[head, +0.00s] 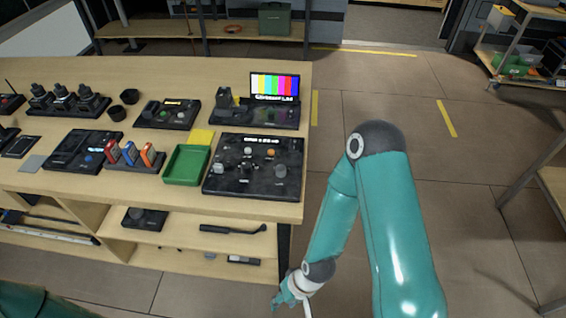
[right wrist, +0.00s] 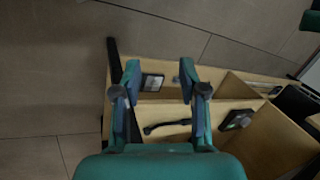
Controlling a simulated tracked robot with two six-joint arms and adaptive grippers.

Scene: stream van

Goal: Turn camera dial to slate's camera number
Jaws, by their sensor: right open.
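A black control panel (head: 253,170) lies near the right end of the table. It has a small lit display (head: 262,140) along its far edge, too small to read surely, and several knobs, including a dark one (head: 247,168) near its middle, an orange one (head: 270,152) and a grey one (head: 280,170). I cannot pick out a slate for certain. My right gripper (head: 290,298) hangs low, below and in front of the table's right end, apart from the panel. The right wrist view shows its two fingers (right wrist: 160,72) spread and empty. My left gripper is out of view.
A colour-bar monitor (head: 275,87) stands behind the panel. A green tray (head: 187,165) and a yellow note (head: 202,137) are left of it. Shelves below the wooden table (head: 190,68) hold a dark handled bar (head: 233,229). Open floor (head: 400,110) lies to the right.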

